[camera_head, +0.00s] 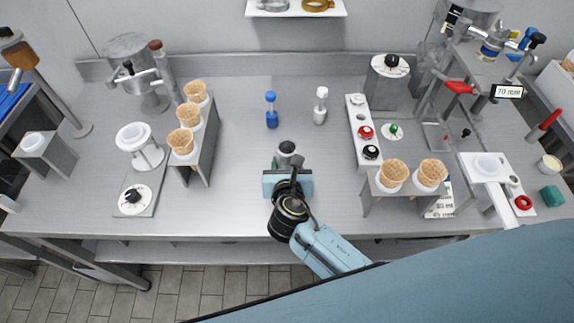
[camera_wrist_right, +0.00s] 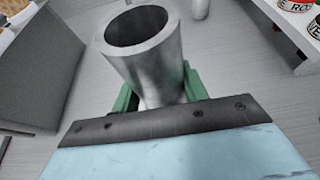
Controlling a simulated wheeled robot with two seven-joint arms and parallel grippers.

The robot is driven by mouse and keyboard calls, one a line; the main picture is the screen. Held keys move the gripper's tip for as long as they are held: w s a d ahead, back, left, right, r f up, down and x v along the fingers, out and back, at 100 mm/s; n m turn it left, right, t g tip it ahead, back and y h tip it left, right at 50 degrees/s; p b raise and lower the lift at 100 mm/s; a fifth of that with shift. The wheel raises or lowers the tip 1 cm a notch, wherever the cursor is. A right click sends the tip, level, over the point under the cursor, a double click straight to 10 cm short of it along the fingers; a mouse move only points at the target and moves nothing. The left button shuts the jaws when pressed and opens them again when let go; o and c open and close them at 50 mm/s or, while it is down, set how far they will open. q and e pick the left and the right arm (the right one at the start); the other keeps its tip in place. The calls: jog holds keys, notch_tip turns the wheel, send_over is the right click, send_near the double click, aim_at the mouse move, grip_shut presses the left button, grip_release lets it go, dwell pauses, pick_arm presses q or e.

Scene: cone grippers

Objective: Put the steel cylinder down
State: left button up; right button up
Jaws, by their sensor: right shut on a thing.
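The steel cylinder (camera_wrist_right: 148,55) is a hollow grey tube, seen from above and tilted in the right wrist view. In the head view its top (camera_head: 287,148) shows just beyond my right gripper (camera_head: 288,166). My right gripper is shut on the cylinder, with green fingers (camera_wrist_right: 158,90) on both sides of it. The cylinder is over the middle front of the steel table (camera_head: 240,150). Its lower end is hidden by the gripper, so I cannot tell whether it touches the table. My left gripper is not in view.
A rack with several waffle cones (camera_head: 207,143) stands to the left, and another cone stand (camera_head: 408,190) to the right. Blue (camera_head: 271,110) and white (camera_head: 320,106) bottles stand behind the cylinder. A button panel (camera_head: 362,132) is at the right. The table around the cylinder is clear.

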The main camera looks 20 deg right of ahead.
jog(key=shift+w, duration=0.1)
jog(key=o, duration=1.4)
jog(key=shift+f, duration=0.2)
jog(key=shift+r, duration=0.2)
jog(key=p+v, duration=0.1)
jog(key=v, duration=1.1)
